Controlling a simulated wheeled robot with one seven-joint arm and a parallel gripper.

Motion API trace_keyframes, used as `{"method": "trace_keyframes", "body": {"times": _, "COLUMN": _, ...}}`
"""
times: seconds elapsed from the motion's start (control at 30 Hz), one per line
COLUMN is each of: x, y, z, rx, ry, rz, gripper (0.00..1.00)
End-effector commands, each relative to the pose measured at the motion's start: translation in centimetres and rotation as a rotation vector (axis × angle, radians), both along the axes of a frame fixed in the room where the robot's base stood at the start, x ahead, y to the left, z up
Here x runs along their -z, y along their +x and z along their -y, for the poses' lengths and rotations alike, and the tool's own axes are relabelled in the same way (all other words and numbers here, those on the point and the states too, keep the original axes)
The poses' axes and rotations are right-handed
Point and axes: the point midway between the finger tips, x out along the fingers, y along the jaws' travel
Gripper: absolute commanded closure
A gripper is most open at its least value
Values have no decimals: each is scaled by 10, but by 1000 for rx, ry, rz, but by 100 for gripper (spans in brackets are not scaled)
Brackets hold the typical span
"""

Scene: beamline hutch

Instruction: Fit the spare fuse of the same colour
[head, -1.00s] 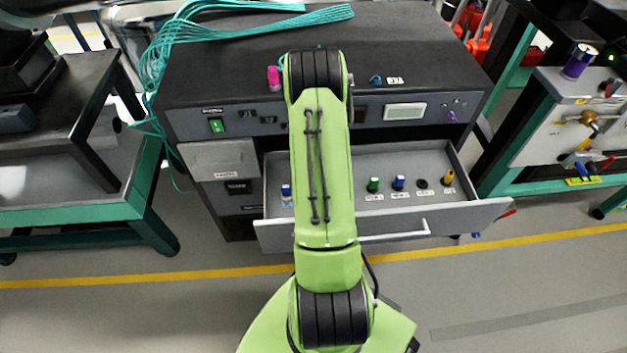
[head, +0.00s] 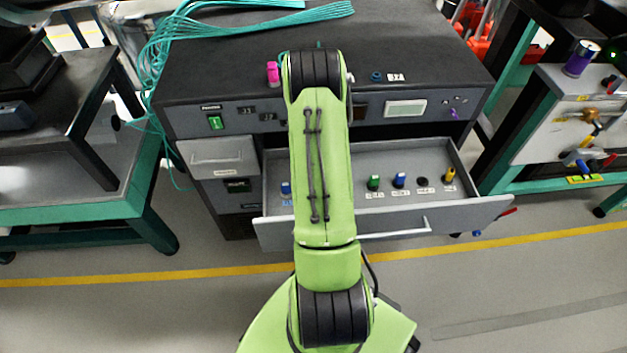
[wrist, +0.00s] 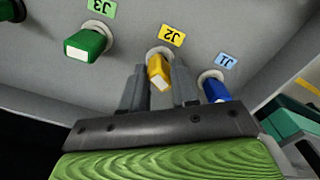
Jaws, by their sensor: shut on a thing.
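In the wrist view my gripper (wrist: 158,88) has its two fingers closed on either side of a yellow fuse (wrist: 157,72). The fuse stands at the round socket beside the yellow J2 label (wrist: 172,36); how deep it sits I cannot tell. A green fuse (wrist: 86,45) is at J3 and a blue fuse (wrist: 214,87) at J1, close to one finger. In the head view my arm hides the gripper and this part of the panel. The open drawer (head: 390,212) holds a blue fuse (head: 286,188), a green one (head: 374,182), another blue (head: 400,180) and a yellow one (head: 449,174).
A dark empty-looking round spot (head: 422,181) lies between fuses in the drawer. A pink object (head: 272,72) and a blue ring-like object (head: 376,77) stand on the cabinet top (head: 420,50). Teal cables (head: 170,50) hang at its left. Benches flank both sides.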

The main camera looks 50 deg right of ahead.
Motion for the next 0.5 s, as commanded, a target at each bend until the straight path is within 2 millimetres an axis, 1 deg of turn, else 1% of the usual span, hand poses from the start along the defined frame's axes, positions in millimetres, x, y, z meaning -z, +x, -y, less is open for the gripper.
{"method": "trace_keyframes", "body": {"times": 0.23, "x": 0, "y": 0, "z": 0, "rx": 0, "ry": 0, "rz": 0, "gripper": 100}}
{"method": "trace_keyframes", "body": {"times": 0.27, "x": 0, "y": 0, "z": 0, "rx": 0, "ry": 0, "rz": 0, "gripper": 66}}
{"method": "trace_keyframes", "body": {"times": 0.4, "x": 0, "y": 0, "z": 0, "rx": 0, "ry": 0, "rz": 0, "gripper": 45}}
{"method": "trace_keyframes", "body": {"times": 0.43, "x": 0, "y": 0, "z": 0, "rx": 0, "ry": 0, "rz": 0, "gripper": 41}}
{"method": "trace_keyframes", "body": {"times": 0.5, "x": 0, "y": 0, "z": 0, "rx": 0, "ry": 0, "rz": 0, "gripper": 41}}
